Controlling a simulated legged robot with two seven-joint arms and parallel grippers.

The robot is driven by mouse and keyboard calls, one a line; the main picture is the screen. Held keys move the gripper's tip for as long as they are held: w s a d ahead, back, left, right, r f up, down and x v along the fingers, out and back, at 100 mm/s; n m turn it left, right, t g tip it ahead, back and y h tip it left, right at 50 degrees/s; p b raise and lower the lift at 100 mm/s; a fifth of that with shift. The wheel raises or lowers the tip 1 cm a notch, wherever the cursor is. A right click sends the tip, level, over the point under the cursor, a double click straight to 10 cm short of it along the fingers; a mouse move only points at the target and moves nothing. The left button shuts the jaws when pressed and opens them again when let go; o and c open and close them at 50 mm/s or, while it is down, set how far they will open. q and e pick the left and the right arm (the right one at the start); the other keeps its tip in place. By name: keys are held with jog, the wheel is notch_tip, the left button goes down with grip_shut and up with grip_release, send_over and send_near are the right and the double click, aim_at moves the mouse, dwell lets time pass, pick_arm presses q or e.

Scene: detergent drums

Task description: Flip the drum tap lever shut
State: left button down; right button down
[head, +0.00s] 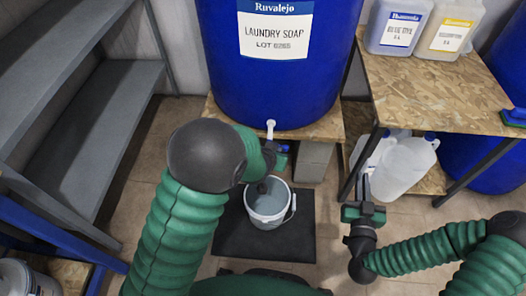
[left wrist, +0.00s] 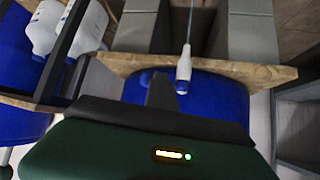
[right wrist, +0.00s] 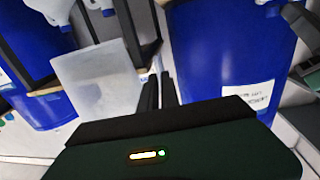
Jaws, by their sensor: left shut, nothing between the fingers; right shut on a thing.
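The big blue drum (head: 270,75), labelled laundry soap, stands on a wooden board. Its white tap (head: 270,128) sticks out at the bottom front; it also shows in the left wrist view (left wrist: 184,68). A thin pale stream runs from the tap's spout there. I cannot make out the lever clearly. My left gripper (head: 279,150) is shut and empty beside the tap, its dark fingertips (left wrist: 160,82) close to it; I cannot tell if they touch. My right gripper (head: 364,188) is shut, low by the jugs, its fingers (right wrist: 160,90) together; what they grip is unclear.
A white bucket (head: 268,222) holding liquid stands on a dark mat (head: 235,240) below the tap. Translucent jugs (head: 405,165) stand under a wooden table (head: 430,95) at right, with more containers (head: 398,25) on top. Grey shelves (head: 75,120) stand at left.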

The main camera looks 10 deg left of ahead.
pick_arm(q)
jog(key=shift+w+d+p, duration=0.45)
jog(key=shift+d+p, duration=0.1)
jog(key=shift+p, duration=0.25)
pick_arm(e)
jog(key=shift+a+r, duration=0.15)
jog(key=shift+r, duration=0.8)
pick_arm(q)
jog(key=shift+w+d, duration=0.1)
pick_arm(e)
jog(key=shift+r, duration=0.15)
